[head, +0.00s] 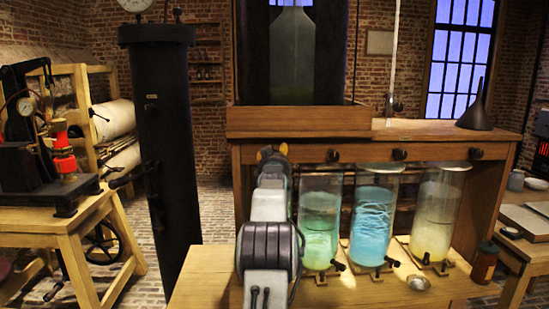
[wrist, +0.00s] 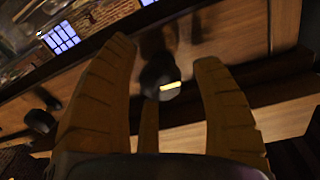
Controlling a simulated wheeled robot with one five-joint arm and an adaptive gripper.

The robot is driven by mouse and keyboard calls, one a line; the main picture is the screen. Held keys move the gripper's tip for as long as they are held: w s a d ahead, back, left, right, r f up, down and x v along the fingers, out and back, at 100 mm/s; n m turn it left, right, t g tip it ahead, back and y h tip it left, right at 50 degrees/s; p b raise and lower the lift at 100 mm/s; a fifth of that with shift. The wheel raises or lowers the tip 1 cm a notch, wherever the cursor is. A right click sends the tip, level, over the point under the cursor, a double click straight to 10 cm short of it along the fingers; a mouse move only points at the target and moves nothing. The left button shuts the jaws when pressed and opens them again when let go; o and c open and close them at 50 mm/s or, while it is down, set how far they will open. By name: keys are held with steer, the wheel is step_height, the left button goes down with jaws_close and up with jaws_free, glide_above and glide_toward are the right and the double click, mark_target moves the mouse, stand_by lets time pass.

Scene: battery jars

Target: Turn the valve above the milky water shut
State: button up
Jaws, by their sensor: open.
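In the head view, glass jars stand in a row under a wooden rail: a green jar (head: 320,225), a blue jar with pale swirls (head: 373,222) and a cloudy yellowish jar (head: 437,222). I cannot tell for sure which is the milky water; my arm hides what is left of the green jar. Dark valve knobs sit on the rail above: left (head: 333,155), middle (head: 399,154), right (head: 475,153). My gripper (head: 273,152) is left of these knobs, at rail height. In the wrist view my gripper (wrist: 165,52) is open, with a dark knob bearing a yellow mark (wrist: 160,77) between its fingers; contact is unclear.
Another dark knob (wrist: 40,121) shows left of the fingers in the wrist view. A black funnel (head: 478,106) stands on the bench top. A brown jar (head: 485,263) and small metal dish (head: 418,283) sit at the front right. A tall black column (head: 165,130) stands left.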

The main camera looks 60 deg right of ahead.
steer(key=c, duration=1.2)
steer(key=shift+m+b, duration=0.7)
steer(key=shift+m, duration=0.4)
steer(key=shift+r+m, duration=0.15)
steer(key=shift+m, duration=2.35)
steer(key=shift+a, duration=0.1)
